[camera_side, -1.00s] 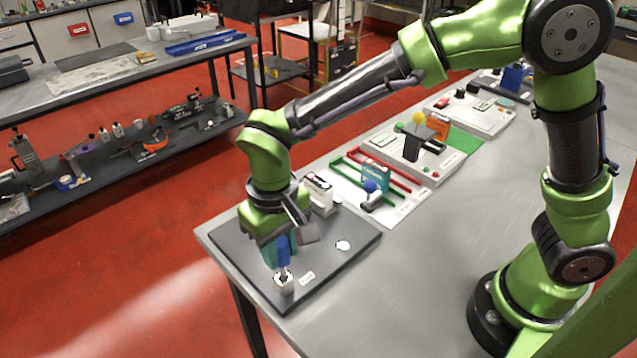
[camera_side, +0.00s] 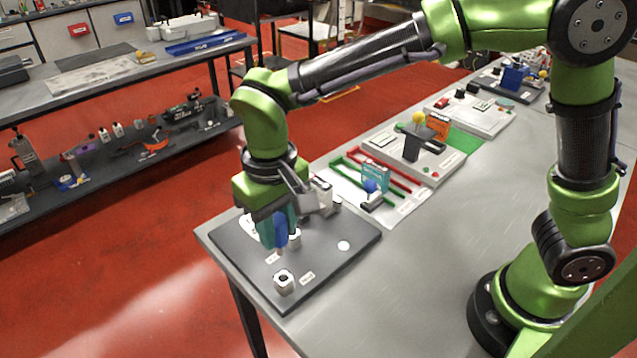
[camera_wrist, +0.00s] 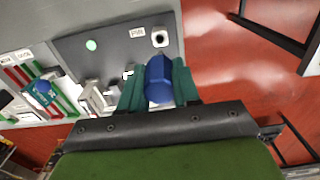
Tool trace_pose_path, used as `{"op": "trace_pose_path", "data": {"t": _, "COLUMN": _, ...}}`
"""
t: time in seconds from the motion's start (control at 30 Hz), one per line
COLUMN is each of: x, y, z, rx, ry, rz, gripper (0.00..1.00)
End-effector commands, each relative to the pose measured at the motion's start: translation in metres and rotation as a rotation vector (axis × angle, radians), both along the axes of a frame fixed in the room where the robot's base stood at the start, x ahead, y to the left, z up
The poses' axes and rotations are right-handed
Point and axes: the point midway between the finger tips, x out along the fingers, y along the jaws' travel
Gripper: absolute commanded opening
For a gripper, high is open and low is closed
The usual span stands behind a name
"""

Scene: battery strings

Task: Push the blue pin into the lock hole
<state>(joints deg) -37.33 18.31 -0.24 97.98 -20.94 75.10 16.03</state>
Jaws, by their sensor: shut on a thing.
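My gripper (camera_side: 272,232) is shut on the blue pin (camera_side: 281,236), holding it upright over the dark grey board (camera_side: 335,250). In the wrist view, the blue pin (camera_wrist: 159,80) sits between the two teal fingers of my gripper (camera_wrist: 158,85). A light block (camera_side: 295,239) is partly hidden behind the pin; I cannot tell whether it has the lock hole, or whether the pin touches it. A white block with an empty dark hole (camera_side: 284,281) stands at the board's near corner, apart from the pin. It also shows in the wrist view (camera_wrist: 160,38), beside a label reading PIN (camera_wrist: 137,32).
A white device (camera_side: 321,192) stands behind my gripper. Farther along the table are a teal box (camera_side: 376,172), red and green rails, and an orange box (camera_side: 438,127). The table's front right is clear.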

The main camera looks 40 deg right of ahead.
Motion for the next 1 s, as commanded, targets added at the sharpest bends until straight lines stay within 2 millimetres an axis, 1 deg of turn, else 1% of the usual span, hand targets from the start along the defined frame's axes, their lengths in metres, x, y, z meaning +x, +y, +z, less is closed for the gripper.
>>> {"op": "trace_pose_path", "data": {"t": 0.17, "x": 0.000, "y": 0.000, "z": 0.000, "rx": 0.000, "ry": -0.001, "rz": 0.000, "gripper": 0.00}}
{"op": "trace_pose_path", "data": {"t": 0.27, "x": 0.005, "y": -0.007, "z": -0.001, "rx": -0.001, "ry": 0.000, "rz": -0.021, "gripper": 0.00}}
{"op": "trace_pose_path", "data": {"t": 0.37, "x": 0.023, "y": -0.025, "z": -0.001, "rx": -0.001, "ry": -0.001, "rz": -0.079, "gripper": 0.00}}
{"op": "trace_pose_path", "data": {"t": 0.5, "x": 0.050, "y": -0.057, "z": 0.001, "rx": -0.002, "ry": -0.001, "rz": -0.166, "gripper": 0.00}}
{"op": "trace_pose_path", "data": {"t": 0.6, "x": 0.063, "y": -0.073, "z": 0.003, "rx": 0.000, "ry": -0.002, "rz": -0.206, "gripper": 0.00}}
{"op": "trace_pose_path", "data": {"t": 0.67, "x": 0.068, "y": -0.079, "z": 0.005, "rx": 0.000, "ry": -0.001, "rz": -0.217, "gripper": 0.00}}
{"op": "trace_pose_path", "data": {"t": 0.73, "x": 0.071, "y": -0.082, "z": 0.007, "rx": 0.001, "ry": -0.002, "rz": -0.221, "gripper": 0.00}}
{"op": "trace_pose_path", "data": {"t": 1.0, "x": 0.070, "y": -0.080, "z": 0.008, "rx": 0.000, "ry": 0.000, "rz": -0.211, "gripper": 0.00}}
